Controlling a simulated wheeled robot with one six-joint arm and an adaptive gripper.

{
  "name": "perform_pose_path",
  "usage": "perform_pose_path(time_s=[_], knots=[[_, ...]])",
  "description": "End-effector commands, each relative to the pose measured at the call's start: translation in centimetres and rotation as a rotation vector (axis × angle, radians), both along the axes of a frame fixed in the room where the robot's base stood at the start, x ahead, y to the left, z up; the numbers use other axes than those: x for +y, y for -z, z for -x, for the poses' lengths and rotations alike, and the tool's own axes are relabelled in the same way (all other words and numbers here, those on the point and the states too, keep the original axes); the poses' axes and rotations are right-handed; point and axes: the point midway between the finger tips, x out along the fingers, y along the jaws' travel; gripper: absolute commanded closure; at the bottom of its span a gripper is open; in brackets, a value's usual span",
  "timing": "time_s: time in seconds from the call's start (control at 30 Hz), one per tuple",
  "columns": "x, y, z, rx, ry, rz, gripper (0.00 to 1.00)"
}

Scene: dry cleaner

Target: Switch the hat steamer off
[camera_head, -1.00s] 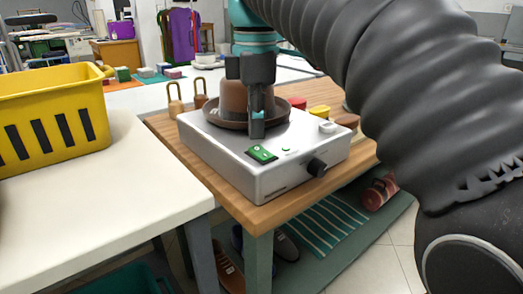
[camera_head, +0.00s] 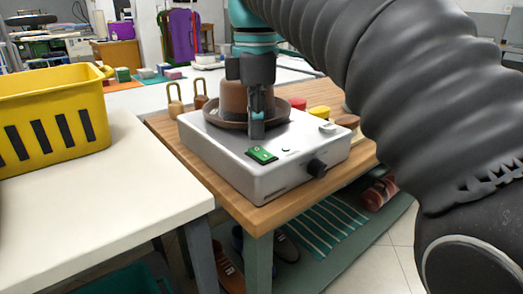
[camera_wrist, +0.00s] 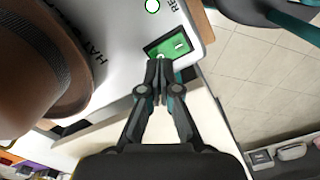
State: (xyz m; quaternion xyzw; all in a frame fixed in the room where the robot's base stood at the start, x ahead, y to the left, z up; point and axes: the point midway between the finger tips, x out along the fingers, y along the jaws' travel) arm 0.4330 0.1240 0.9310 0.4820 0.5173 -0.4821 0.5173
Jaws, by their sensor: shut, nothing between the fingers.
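The hat steamer (camera_head: 232,172) is a white box on a wooden table, with a brown hat (camera_head: 233,97) on top. A green rocker switch (camera_head: 262,154) sits on its top near the front edge. A small round button or lamp (camera_head: 285,150) and a black knob (camera_head: 316,167) are to its right. My gripper (camera_head: 257,133) is shut and empty, pointing down above the steamer, between hat and switch in the head view. In the wrist view, my fingertips (camera_wrist: 158,64) overlap the near edge of the green switch (camera_wrist: 174,46); I cannot tell whether they touch it.
A yellow basket (camera_head: 50,120) stands on the white counter (camera_head: 120,185) at left. Shoes (camera_head: 285,247) and a striped mat (camera_head: 320,225) lie on the shelf below.

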Motion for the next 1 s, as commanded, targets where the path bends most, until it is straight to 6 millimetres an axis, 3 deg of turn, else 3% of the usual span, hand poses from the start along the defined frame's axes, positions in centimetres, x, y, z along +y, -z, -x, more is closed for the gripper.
perform_pose_path(time_s=[1.0], knots=[[0.0,1.2,0.0,0.000,0.000,0.000,1.00]])
